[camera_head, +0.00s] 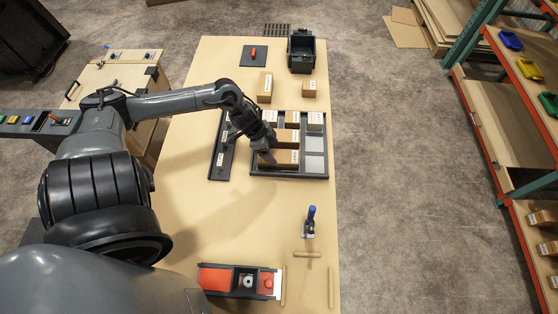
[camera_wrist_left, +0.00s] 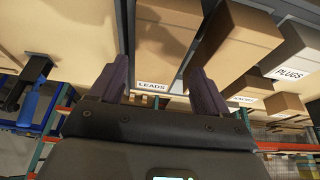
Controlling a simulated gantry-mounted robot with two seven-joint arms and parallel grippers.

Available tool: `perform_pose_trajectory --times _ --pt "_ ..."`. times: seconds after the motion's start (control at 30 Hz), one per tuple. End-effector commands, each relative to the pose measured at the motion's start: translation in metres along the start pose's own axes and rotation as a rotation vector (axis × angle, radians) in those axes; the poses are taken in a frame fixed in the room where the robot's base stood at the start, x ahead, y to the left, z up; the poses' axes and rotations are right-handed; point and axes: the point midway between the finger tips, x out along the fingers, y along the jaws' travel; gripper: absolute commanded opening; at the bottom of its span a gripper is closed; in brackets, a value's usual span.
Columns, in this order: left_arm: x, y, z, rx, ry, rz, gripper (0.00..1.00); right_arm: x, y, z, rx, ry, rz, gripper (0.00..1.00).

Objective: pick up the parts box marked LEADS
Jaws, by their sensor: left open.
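The parts box marked LEADS (camera_wrist_left: 165,45) is a brown carton with a white label. It shows between the two dark fingers of my left gripper (camera_wrist_left: 159,66) in the left wrist view. The fingers are open, one on each side of the box; I cannot tell whether they touch it. In the head view my left gripper (camera_head: 268,155) reaches down at the left end of the front brown box (camera_head: 282,164) in the dark tray (camera_head: 290,177). That box appears to be the same one, its label too small to read. My right gripper is out of view.
A larger brown box (camera_wrist_left: 235,45) stands close to the right finger, with a box marked PLUGS (camera_wrist_left: 293,55) beyond.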

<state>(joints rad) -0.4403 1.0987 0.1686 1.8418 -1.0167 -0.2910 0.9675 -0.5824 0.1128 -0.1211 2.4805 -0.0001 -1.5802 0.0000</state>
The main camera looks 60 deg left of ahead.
Motion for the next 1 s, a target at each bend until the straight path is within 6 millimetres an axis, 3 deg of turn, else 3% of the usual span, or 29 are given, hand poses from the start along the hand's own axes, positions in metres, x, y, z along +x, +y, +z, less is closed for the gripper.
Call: perform_pose_trajectory --times 0.27,0.6,0.97,1.0 --pt "0.015 0.001 -0.001 -0.001 0.002 0.001 0.77 0.005 0.002 0.002 -0.006 0.000 0.006 0.43" --pt "0.055 0.002 -0.002 -0.002 0.001 0.000 0.77 0.014 0.003 0.004 -0.010 0.001 0.010 0.43" --pt "0.061 0.002 -0.002 0.001 -0.001 0.000 0.77 0.015 0.002 0.004 -0.005 0.002 0.006 0.43" --pt "0.061 0.002 -0.002 0.001 -0.001 0.000 0.70 0.015 0.002 0.004 -0.004 0.002 0.005 0.43"
